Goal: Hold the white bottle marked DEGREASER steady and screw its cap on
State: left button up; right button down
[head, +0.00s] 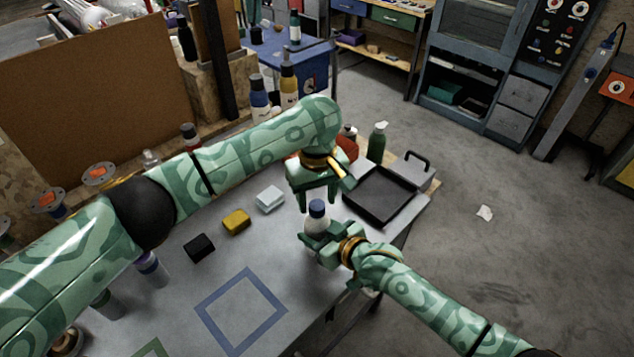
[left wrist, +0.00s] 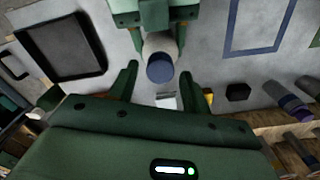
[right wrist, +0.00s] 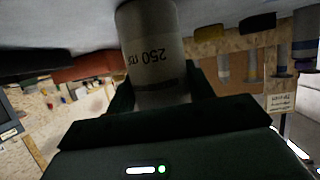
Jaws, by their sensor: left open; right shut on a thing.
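The white bottle (head: 315,222) stands upright above the grey table, with a dark blue cap (head: 317,207) sitting on its top. How tightly the cap sits cannot be told. My right gripper (head: 318,237) is shut around the bottle's body. In the right wrist view the bottle (right wrist: 152,45) shows "250" print upside down; no DEGREASER word is readable. My left gripper (head: 317,194) is open just above the cap, pointing down. In the left wrist view the cap (left wrist: 160,68) lies between its two fingers, with a gap on each side.
A black tray (head: 383,195) and a green bottle (head: 377,142) are at the table's right end. White (head: 270,198), yellow (head: 236,221) and black (head: 199,247) blocks lie left of the grippers. A blue square outline (head: 240,312) marks clear tabletop.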

pick_arm(q)
jog(key=shift+f, duration=0.65)
